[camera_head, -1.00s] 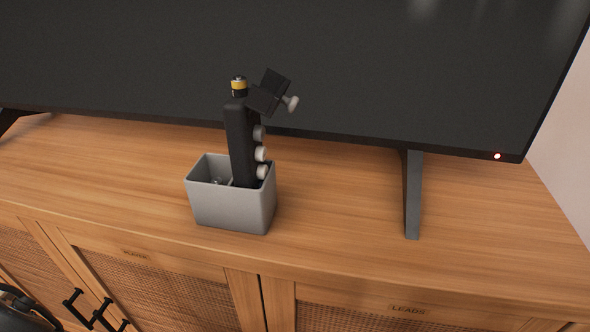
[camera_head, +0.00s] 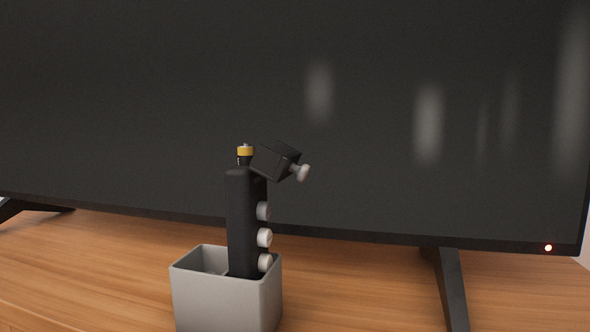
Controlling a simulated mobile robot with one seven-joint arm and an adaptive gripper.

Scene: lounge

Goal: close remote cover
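The black remote (camera_head: 241,222) stands upright in a grey box (camera_head: 222,303), with white round buttons along its right side. Its cover (camera_head: 273,161) is swung open at the top, tilted to the upper right, with a white knob (camera_head: 303,172) on it. A battery with a yellow band (camera_head: 245,151) sticks up from the top of the remote, beside the cover. The remote's lower end is hidden inside the box. My gripper is not in view.
The grey box stands on a wooden cabinet top (camera_head: 350,290). A large dark television (camera_head: 420,120) stands close behind, with a support leg (camera_head: 447,285) to the right. The wood between box and leg is clear.

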